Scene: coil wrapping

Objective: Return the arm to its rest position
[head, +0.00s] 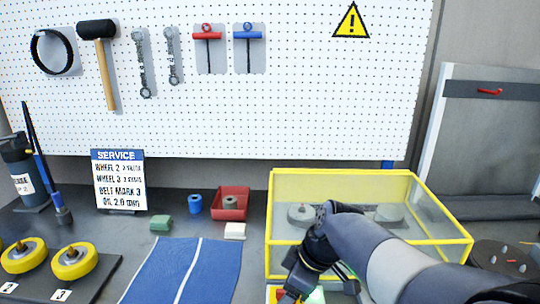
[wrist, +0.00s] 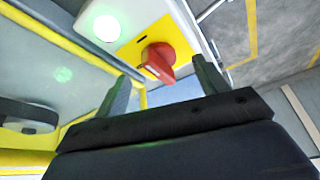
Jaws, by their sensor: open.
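My arm (head: 375,255) reaches in from the lower right in the head view. My gripper (wrist: 165,88) shows in the wrist view with its two fingers apart and nothing between them. A red knob (wrist: 158,62) on a yellow plate (wrist: 132,45) lies just beyond the fingertips, apart from them as far as I can tell. In the head view the gripper hangs in front of the yellow-framed clear case (head: 425,241), near its front edge. The fingertips are partly hidden there by the wrist.
A blue mat (head: 180,272) lies left of the case. Yellow wheels (head: 74,261) sit on a dark board at the left. Tools hang on the pegboard (head: 280,110).

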